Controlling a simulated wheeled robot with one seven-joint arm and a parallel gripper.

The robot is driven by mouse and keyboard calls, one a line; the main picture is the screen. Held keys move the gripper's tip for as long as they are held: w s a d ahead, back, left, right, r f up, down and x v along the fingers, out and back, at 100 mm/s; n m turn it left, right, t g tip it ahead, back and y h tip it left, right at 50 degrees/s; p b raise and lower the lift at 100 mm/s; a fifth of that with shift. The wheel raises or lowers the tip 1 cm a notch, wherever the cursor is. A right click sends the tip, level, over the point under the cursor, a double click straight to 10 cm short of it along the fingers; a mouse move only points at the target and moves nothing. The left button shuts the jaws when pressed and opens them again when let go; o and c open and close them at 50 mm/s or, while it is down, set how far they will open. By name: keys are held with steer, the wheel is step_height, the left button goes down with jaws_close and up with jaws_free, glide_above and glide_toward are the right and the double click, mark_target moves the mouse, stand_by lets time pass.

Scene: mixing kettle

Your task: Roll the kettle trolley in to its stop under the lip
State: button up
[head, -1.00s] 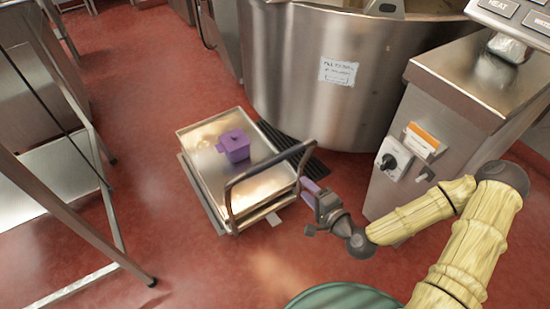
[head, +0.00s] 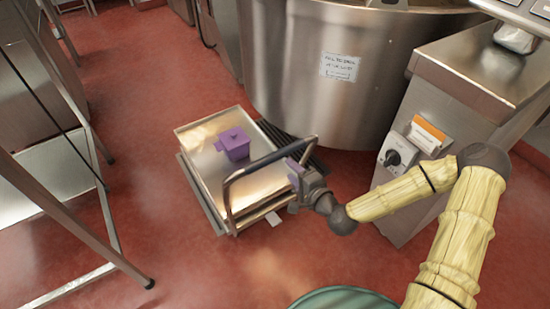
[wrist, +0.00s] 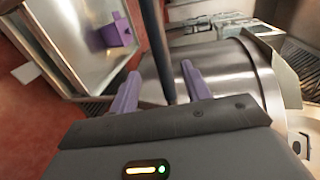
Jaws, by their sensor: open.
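The kettle trolley (head: 190,130) is a low metal platform with a raised rim and a dark bar handle (head: 232,172) at its near end. A purple lidded container (head: 234,144) stands on it; it also shows in the wrist view (wrist: 113,32). The large steel kettle (head: 300,60) stands behind and to the right of the trolley. My gripper (head: 294,172) is at the right side of the handle. In the wrist view, its two purple fingers (wrist: 157,85) are apart, with the dark handle bar (wrist: 158,50) passing between them. Contact cannot be told.
A dark floor grate (head: 312,158) lies between trolley and kettle. A steel control pedestal (head: 425,140) with a knob stands at the right. A steel table frame (head: 70,215) stands at the left. Red floor (head: 190,262) is clear in front of the trolley.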

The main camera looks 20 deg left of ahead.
mark_target(278, 159)
steer(key=b+x, duration=0.1)
steer(key=x, duration=0.9)
steer(key=shift+w+f, duration=0.1)
jaws_close()
